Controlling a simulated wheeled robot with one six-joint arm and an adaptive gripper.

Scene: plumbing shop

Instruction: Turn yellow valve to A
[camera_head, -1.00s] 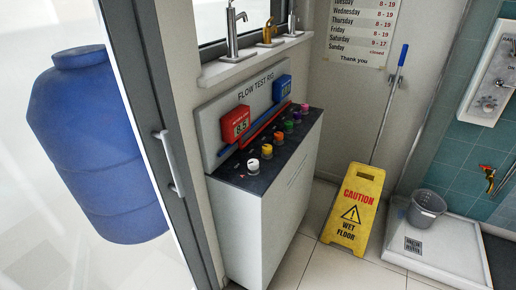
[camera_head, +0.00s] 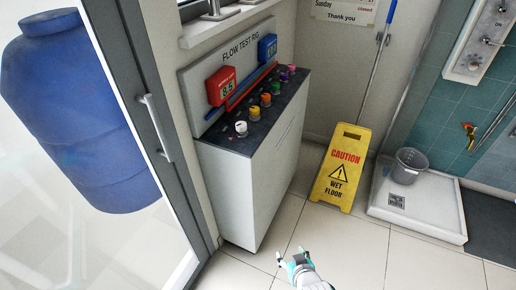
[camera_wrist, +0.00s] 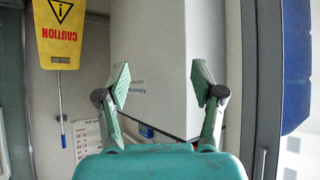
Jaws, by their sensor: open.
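The flow test rig (camera_head: 240,165) is a white cabinet with a dark sloping top against the wall. A row of coloured knobs runs along that top. The yellow valve (camera_head: 254,113) is the second knob from the near end, just behind a white one (camera_head: 241,128). Its letter marks are too small to read. My gripper (camera_head: 295,262) is low at the bottom of the head view, in front of and below the rig, well apart from the valve. In the wrist view, its green-padded fingers (camera_wrist: 160,85) are spread and empty. The valve cannot be made out there.
A yellow wet-floor sign (camera_head: 342,175) stands right of the rig. A grey bucket (camera_head: 408,165) sits on a white shower tray (camera_head: 430,205). A glass door with a grey frame (camera_head: 150,110) and a blue tank (camera_head: 75,110) are at left. Tiled floor (camera_head: 345,245) around my gripper is clear.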

